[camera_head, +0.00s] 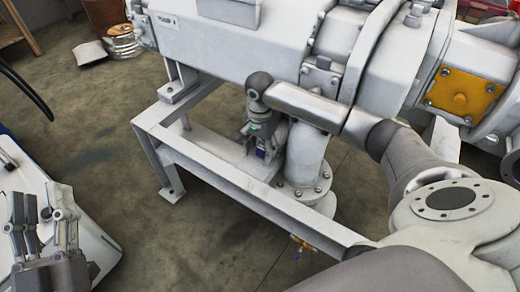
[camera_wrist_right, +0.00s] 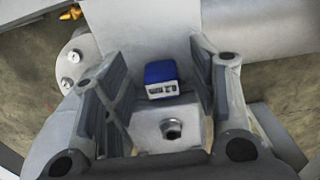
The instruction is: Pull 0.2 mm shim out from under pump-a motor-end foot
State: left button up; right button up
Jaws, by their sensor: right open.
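In the right wrist view a small blue piece (camera_wrist_right: 160,78) with a pale marked front edge, possibly the shim's tab, sits beside a grey block with a bolt (camera_wrist_right: 172,128), which looks like the foot. I cannot read its marking or see a thin sheet under the foot. My right gripper (camera_wrist_right: 165,72) is open, its fingers on either side of the blue piece with gaps. In the head view the blue piece (camera_head: 261,153) shows small, low by the frame beneath the pump body (camera_head: 235,40). My left gripper (camera_head: 46,212) is open and empty at lower left.
A pale steel frame (camera_head: 215,180) runs beneath the pump, close to my right gripper. A vertical flanged pipe (camera_head: 306,160) stands just right of it. A white and blue cart (camera_head: 100,250) is at lower left. The floor between cart and frame is clear.

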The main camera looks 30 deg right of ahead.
aim_at(250, 169)
jog(key=shift+c, duration=0.3)
jog(key=c, duration=1.1)
jog(key=shift+o, duration=0.2)
jog(key=shift+a, duration=0.15)
jog(key=shift+s+a, duration=0.2)
jog(key=shift+a, duration=0.2)
jog(key=shift+s+a+p, duration=0.25)
jog(key=shift+a+p, duration=0.2)
jog(key=shift+a, duration=0.1)
jog(key=shift+s+a, duration=0.3)
jog(key=shift+a, duration=0.4)
jog(key=shift+s+a+p, duration=0.3)
jog(key=shift+a+p, duration=0.1)
jog(key=shift+a, duration=0.3)
pick_arm(q)
notch_tip(250, 169, down, 7)
jog(key=w+g+y, duration=0.1)
jog(key=g, duration=0.3)
jog(key=shift+w+a+g+y, duration=0.25)
jog(key=shift+a+g+y, duration=0.05)
